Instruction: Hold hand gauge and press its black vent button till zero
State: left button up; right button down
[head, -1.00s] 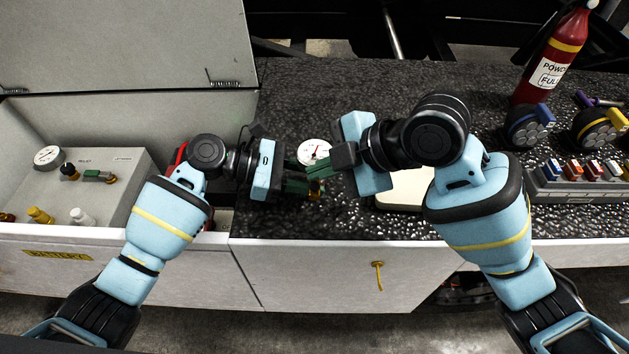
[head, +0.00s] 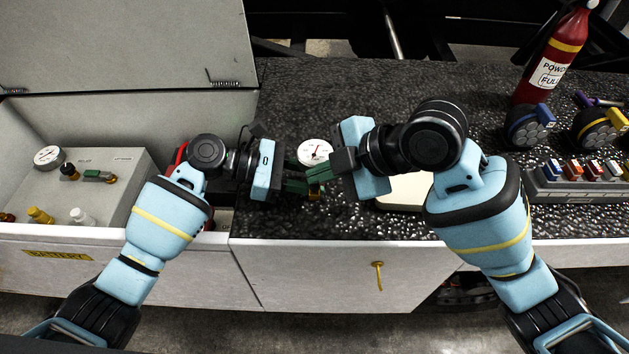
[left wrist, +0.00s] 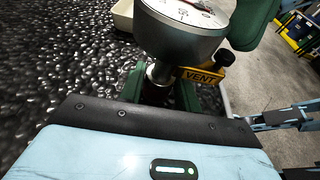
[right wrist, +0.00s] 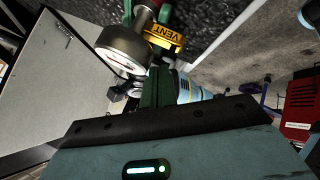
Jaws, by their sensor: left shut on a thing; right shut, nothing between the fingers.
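The hand gauge (head: 314,151) has a round white dial and a grey metal case. My left gripper (head: 300,186) is shut on its stem below the dial and holds it upright over the black bench. In the left wrist view the gauge (left wrist: 185,35) carries a yellow VENT label (left wrist: 200,77) with the black vent button (left wrist: 223,58) at its side. My right gripper (head: 320,172), shut and empty, has its green fingertips close beside the button; I cannot tell if they touch. The right wrist view shows the label (right wrist: 163,37); the fingers hide the button. The dial reading is too small to tell.
A grey panel box (head: 112,170) with another gauge (head: 48,157) sits in the open bin at left. A cream tray (head: 408,190) lies under my right arm. A red extinguisher (head: 552,60), round connectors (head: 528,128) and a switch block (head: 575,182) stand at right. The bench's back middle is clear.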

jog(key=shift+f, duration=0.45)
dwell(0.5)
jog(key=shift+r, duration=0.15)
dwell(1.0)
jog(key=shift+r, duration=0.75)
notch_tip(320, 180, up, 5)
dwell(0.5)
dwell(0.7)
pick_arm(q)
jog(key=o, duration=0.8)
jog(key=shift+o, duration=0.2)
jog(key=shift+a, duration=0.15)
